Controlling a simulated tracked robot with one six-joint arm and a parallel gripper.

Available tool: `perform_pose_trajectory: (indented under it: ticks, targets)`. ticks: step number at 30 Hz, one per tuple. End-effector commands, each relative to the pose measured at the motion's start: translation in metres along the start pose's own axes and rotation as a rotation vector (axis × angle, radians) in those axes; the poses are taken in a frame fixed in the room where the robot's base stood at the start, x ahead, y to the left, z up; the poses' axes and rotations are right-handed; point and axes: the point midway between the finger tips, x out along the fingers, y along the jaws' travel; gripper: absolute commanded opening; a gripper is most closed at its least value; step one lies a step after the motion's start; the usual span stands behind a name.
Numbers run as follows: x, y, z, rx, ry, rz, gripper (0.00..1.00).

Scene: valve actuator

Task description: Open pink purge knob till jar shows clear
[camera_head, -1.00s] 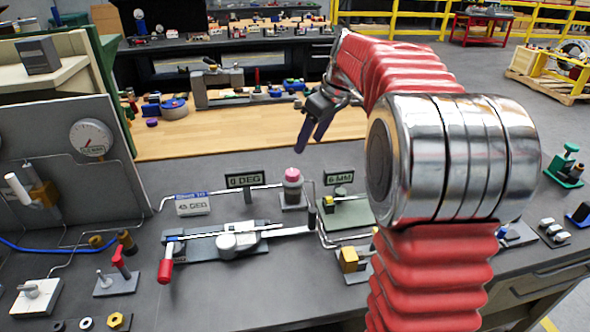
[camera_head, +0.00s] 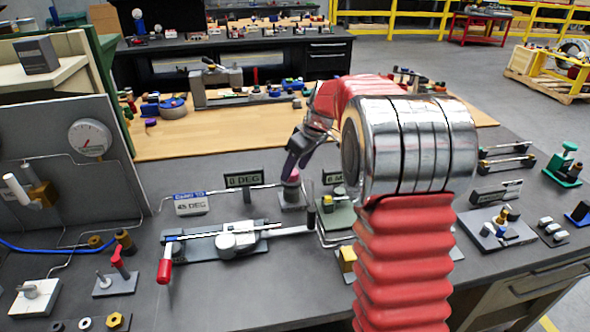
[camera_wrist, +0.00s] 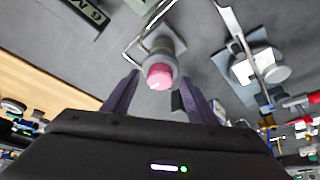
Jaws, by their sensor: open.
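The pink purge knob (camera_wrist: 159,76) sits on top of a grey cylinder on a small base. In the wrist view it lies just beyond and between my gripper's fingertips (camera_wrist: 158,88). In the head view, my gripper (camera_head: 293,165) is at the knob (camera_head: 293,178) and partly covers it. The dark fingers are spread on either side, and I see no grip on the knob. I cannot tell whether a finger touches it. A white mark shows on the knob's top. I cannot make out the jar for certain.
A lever device with a red handle (camera_head: 165,271) lies in front. Another sign behind my arm is partly hidden. A gauge (camera_head: 90,138) is on the left panel.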

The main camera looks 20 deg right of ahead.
Motion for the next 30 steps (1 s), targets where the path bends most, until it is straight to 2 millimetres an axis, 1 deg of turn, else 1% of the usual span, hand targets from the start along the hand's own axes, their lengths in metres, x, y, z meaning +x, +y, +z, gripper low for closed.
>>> perform_pose_trajectory:
  ticks: [1, 4, 13, 30]
  targets:
    - [0.0046, -0.0003, -0.0001, 0.000, 0.000, -0.001, 0.52]
    - [0.0097, -0.0004, -0.0001, 0.000, 0.000, -0.001, 0.52]
    - [0.0111, -0.0006, -0.0005, -0.001, 0.001, 0.000, 0.52]
    - [0.0108, -0.0007, -0.0007, -0.002, 0.001, 0.000, 0.12]
